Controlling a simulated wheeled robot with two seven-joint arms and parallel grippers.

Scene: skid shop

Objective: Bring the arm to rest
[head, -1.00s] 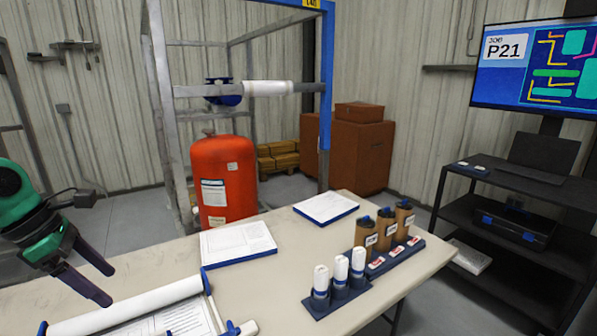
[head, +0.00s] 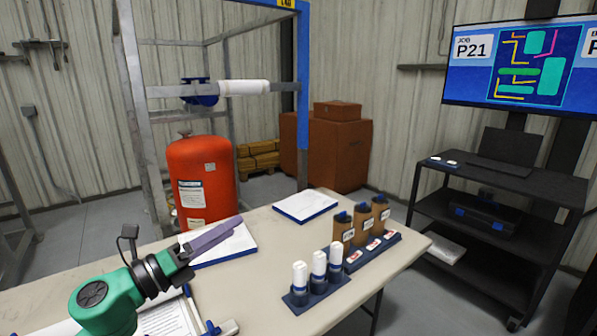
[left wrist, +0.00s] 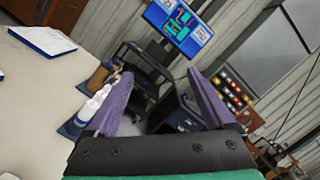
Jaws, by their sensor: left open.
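My left gripper (head: 216,234) is over the table (head: 290,222), its purple fingers pointing right across the near binder (head: 240,247) and hiding part of it. In the left wrist view the two fingers (left wrist: 160,95) stand wide apart, with nothing between them in their grasp. My green left forearm (head: 105,300) comes in from the lower left and covers part of the papers and white roll there. My right gripper is in neither view.
White-capped bottles (head: 318,270) stand in a blue rack, with brown bottles (head: 362,222) behind them. A far binder (head: 306,206) lies at the table's back edge. A red tank (head: 202,180) stands behind the table. A black cart (head: 500,185) stands at right.

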